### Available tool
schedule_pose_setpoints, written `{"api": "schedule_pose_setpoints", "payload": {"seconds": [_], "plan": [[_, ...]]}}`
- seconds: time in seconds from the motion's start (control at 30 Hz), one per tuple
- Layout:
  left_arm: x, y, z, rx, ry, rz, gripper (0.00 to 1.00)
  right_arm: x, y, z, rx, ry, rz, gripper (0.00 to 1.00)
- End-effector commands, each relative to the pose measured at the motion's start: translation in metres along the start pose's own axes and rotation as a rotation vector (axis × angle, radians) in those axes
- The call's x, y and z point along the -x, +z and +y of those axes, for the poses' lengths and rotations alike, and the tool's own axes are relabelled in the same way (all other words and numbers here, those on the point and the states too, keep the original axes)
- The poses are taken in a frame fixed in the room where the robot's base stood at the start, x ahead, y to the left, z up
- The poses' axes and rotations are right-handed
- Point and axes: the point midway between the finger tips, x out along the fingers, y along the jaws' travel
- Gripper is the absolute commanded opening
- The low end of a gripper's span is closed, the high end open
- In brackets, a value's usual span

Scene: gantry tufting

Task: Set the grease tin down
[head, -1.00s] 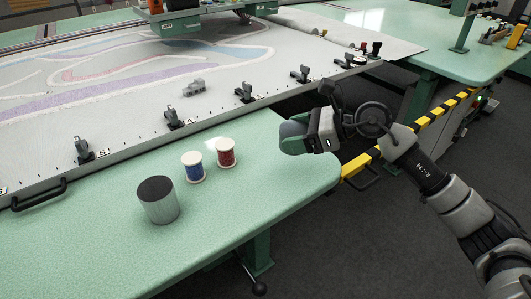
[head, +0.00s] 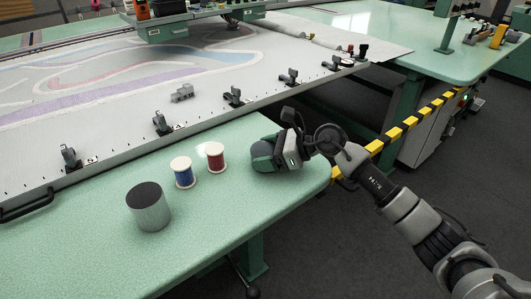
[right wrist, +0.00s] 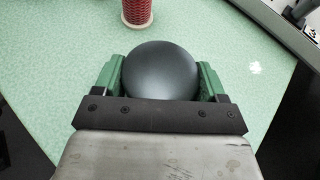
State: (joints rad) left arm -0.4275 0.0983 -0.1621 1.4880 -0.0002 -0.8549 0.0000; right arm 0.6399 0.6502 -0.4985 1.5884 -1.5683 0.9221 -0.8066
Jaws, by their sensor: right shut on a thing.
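My right gripper (head: 264,156) is shut on a dark grey, round-topped thing, which I take to be the grease tin (head: 262,152). In the right wrist view the tin (right wrist: 161,70) sits between the two green fingers (right wrist: 160,82), one on each side. In the head view the fingers partly hide it. It is low over the right end of the green table, right of the red spool. I cannot tell whether its underside touches the tabletop. My left gripper is not in view.
On the green table (head: 90,248) stand a red spool (head: 215,157), a blue spool (head: 183,173) and a grey cylinder with a dark top (head: 149,210). The frame edge with several clamps (head: 233,97) runs behind. The tabletop in front of the gripper is clear.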

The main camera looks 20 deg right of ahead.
Motion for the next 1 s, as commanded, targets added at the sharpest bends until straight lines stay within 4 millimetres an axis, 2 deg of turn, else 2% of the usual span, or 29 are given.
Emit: {"api": "schedule_pose_setpoints", "payload": {"seconds": [0.1,0.13,0.3,0.67,0.8,1.0], "plan": [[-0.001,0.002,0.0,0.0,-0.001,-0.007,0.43,0.0,-0.001,0.0,0.0,0.0,-0.001,0.44],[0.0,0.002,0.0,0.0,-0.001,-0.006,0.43,-0.001,-0.002,0.0,0.0,0.0,0.0,0.73],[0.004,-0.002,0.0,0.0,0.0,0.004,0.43,0.0,-0.001,0.0,0.0,0.0,0.0,0.97],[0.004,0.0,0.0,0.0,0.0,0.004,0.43,0.001,0.002,0.0,0.0,0.0,0.0,0.97],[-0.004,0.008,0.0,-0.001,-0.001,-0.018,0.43,0.024,-0.001,-0.001,0.001,-0.004,0.002,0.97],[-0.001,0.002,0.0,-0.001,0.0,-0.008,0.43,0.069,-0.001,-0.001,0.001,-0.003,0.004,0.97]]}}
